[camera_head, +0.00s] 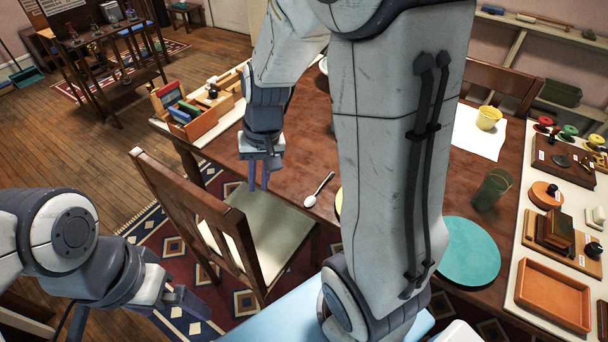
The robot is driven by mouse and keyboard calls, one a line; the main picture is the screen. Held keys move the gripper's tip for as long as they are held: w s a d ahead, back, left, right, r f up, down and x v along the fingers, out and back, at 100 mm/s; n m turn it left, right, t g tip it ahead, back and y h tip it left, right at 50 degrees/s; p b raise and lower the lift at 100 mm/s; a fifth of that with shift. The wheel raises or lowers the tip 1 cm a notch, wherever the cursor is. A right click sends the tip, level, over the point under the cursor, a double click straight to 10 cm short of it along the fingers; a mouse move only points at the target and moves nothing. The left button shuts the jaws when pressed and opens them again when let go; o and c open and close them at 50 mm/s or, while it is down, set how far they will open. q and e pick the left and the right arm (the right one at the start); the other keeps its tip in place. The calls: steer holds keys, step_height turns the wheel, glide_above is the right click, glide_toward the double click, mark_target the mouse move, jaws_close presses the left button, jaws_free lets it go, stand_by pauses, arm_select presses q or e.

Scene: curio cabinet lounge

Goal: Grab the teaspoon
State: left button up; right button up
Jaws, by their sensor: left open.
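The teaspoon (321,188) is silver and lies on the brown wooden table (300,155) near its front edge. Its bowl points towards me and its handle points away to the upper right. My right gripper (259,187) points down, left of the teaspoon and apart from it in the picture. Its fingers look close together, and I cannot tell whether they are open. My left gripper (190,303) is open and low at the lower left, beside the chair and over the patterned rug, far from the teaspoon.
A wooden chair (190,215) with a pale seat stands at the table's front. My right arm hides much of the tabletop. A teal round mat (468,252), a green cup (492,189) and a yellow cup (488,118) are to the right. A wooden box (195,125) of coloured items stands left.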

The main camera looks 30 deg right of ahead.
steer(key=w+d+f+m, duration=0.1)
steer(key=d+f+m, duration=0.1)
steer(key=d, duration=0.4)
steer(key=w+d+f+m, duration=0.2)
steer(key=d+m, duration=0.1)
steer(key=d, duration=0.2)
steer(key=m+t, duration=0.1)
steer(key=m, duration=0.3)
glide_toward(320, 188)
steer(key=shift+w+a+f+h+b, duration=0.15)
steer(key=shift+f+h+b, duration=0.25)
steer(key=shift+f+b, duration=0.45)
steer(key=shift+w+a+f+b, duration=0.15)
steer(key=shift+f, duration=0.9)
steer(key=shift+w+a+f+b, duration=0.1)
steer(key=shift+w+a+f, duration=0.1)
steer(key=shift+f, duration=0.85)
steer(key=shift+w+a+f+b, duration=0.1)
steer(key=shift+a+f+b, duration=0.05)
steer(key=shift+f, duration=0.9)
jaws_close()
